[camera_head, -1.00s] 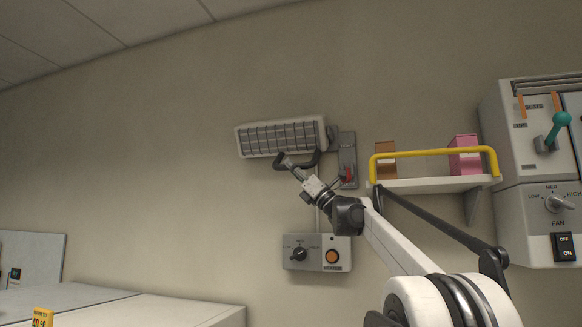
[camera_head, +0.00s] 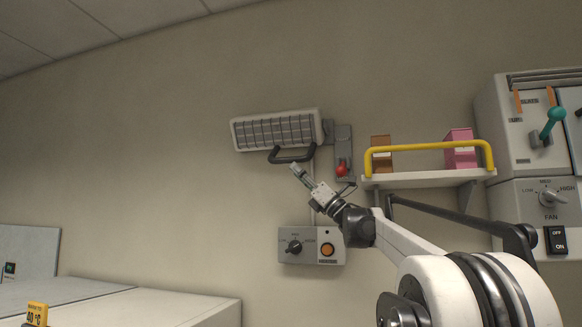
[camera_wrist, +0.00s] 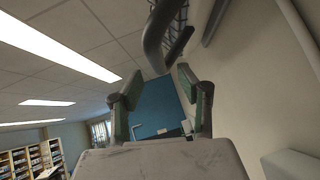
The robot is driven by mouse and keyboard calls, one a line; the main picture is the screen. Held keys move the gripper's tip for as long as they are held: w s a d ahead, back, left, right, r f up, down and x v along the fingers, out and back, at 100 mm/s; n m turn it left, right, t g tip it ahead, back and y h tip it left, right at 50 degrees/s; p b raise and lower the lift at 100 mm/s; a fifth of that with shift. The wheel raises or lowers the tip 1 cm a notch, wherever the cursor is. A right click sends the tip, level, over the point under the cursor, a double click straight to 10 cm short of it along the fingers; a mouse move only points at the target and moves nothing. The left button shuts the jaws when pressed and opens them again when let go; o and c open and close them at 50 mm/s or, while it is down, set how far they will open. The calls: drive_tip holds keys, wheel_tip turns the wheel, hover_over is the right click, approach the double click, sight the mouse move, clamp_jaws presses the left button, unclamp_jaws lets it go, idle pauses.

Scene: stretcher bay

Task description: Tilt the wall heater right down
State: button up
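The wall heater (camera_head: 275,132) is a pale box with a dark grille, mounted high on the wall, its front face showing. A piece of the dark grille (camera_wrist: 181,14) shows behind the handle.
A grey plate with a red-knobbed lever (camera_head: 342,169) is right of the heater. A control box (camera_head: 312,245) with a dial and orange button is below. A shelf with a yellow rail (camera_head: 430,146) is at the right. The wall left of the heater is clear.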

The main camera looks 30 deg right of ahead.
drive_tip(key=shift+v, duration=0.95)
drive_tip(key=shift+a+f, duration=0.1)
drive_tip(key=shift+a, duration=0.05)
drive_tip(key=s+a+f+m+g+h+b, duration=0.25)
drive_tip(key=a+f+m+h, duration=0.3)
drive_tip(key=f+m, duration=0.45)
drive_tip(key=s+a+f+m+g+h+b, duration=0.1)
drive_tip(key=s+a+f+m+h+b, duration=0.25)
drive_tip(key=f+m+h, duration=0.55)
drive_tip(key=s+a+f+m+g+h+b, duration=0.25)
drive_tip(key=a+f+m+h, duration=0.2)
drive_tip(key=f+m, duration=0.7)
drive_tip(key=s+a+f+m+g+y+b, duration=0.1)
drive_tip(key=s+a+f+m+g+b, duration=0.1)
drive_tip(key=s+a+f, duration=0.3)
drive_tip(key=s+a+f+m+g+y+b, duration=0.2)
drive_tip(key=s+a+f, duration=0.4)
drive_tip(key=s+f, duration=0.7)
drive_tip(key=s+a+f+m+g+y+b, duration=0.2)
drive_tip(key=s+f, duration=0.7)
drive_tip(key=f, duration=1.7)
drive_tip(key=a+m+g, duration=0.2)
drive_tip(key=a+g, duration=0.2)
drive_tip(key=shift+s+a+f, duration=0.15)
drive_tip(key=shift+a+f, duration=0.1)
drive_tip(key=shift+f, duration=0.15)
